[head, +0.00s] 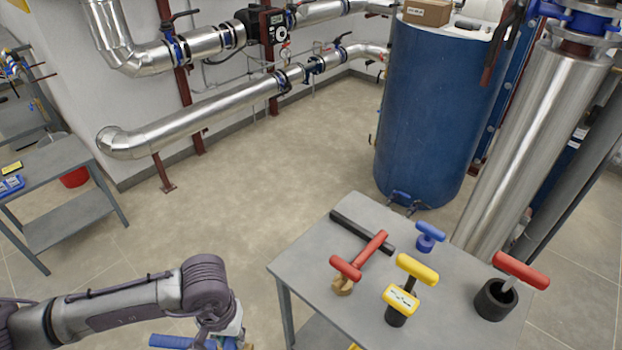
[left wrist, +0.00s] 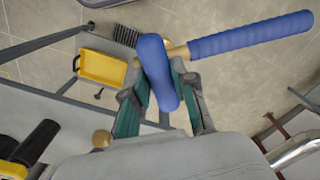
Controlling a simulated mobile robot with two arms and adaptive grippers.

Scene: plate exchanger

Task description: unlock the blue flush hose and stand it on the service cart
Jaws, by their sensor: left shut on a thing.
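My left gripper (left wrist: 160,80) is shut on a blue-handled piece (left wrist: 250,35), which I take to be the blue flush hose. In the left wrist view, a rounded blue part lies between the fingers, and a long ribbed blue grip with a brass-coloured neck extends to the upper right. In the head view the blue grip (head: 170,341) shows at the bottom edge, left of the cart; the gripper is mostly cut off there. The grey service cart (head: 300,262) stands to the right. Whether the hose is locked cannot be told. My right gripper is not in view.
The cart holds a black bar (head: 362,232), red T-handled tool (head: 370,250), small blue T-handle (head: 430,236), yellow-handled pieces (head: 417,268) and a red handle (head: 520,270) in a black cup (head: 495,299). Bare top shows between them. A blue tank (head: 430,110) stands behind.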

